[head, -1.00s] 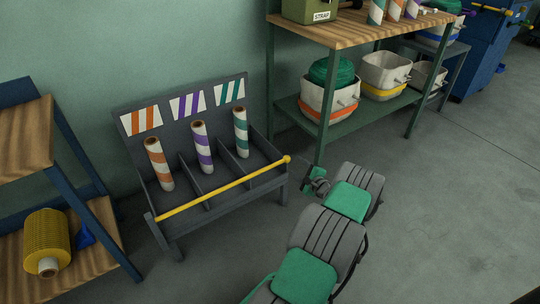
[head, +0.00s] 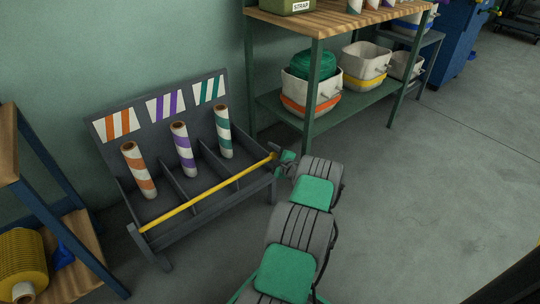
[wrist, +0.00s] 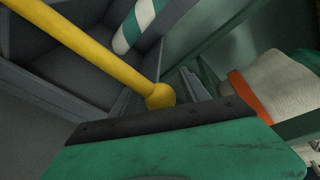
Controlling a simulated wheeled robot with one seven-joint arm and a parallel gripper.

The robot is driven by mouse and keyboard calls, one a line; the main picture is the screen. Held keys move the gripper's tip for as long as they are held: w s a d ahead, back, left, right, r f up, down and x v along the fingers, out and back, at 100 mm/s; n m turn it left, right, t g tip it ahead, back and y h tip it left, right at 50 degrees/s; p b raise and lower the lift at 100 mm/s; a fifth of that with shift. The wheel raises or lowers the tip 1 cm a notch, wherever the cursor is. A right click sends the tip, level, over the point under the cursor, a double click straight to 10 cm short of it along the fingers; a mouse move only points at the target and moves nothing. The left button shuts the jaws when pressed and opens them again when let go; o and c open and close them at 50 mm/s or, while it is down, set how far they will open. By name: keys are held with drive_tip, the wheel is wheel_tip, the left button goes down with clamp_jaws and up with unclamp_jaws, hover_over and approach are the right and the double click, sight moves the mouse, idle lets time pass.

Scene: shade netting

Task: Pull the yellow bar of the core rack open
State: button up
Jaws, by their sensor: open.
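The dark grey core rack (head: 160,90) stands against the wall with three striped cores upright in its compartments: orange (head: 138,170), purple (head: 184,148) and teal (head: 223,132). The yellow bar (head: 205,195) runs across the rack's front. In the wrist view the bar (wrist: 85,45) slants down to a round yellow knob (wrist: 160,97) at its end. My gripper (head: 282,160) is open beside the bar's right end. It looks very close to the knob, but I cannot tell whether it touches. In the head view my gripper partly hides the knob.
A workbench with a green lower shelf (head: 345,107) stands to the right and holds white buckets. A blue-legged shelf with a yellow spool (head: 22,262) is at the lower left. The floor (head: 430,190) on the right is clear.

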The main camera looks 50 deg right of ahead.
drive_tip(key=shift+c, duration=0.5)
clamp_jaws()
idle(0.8)
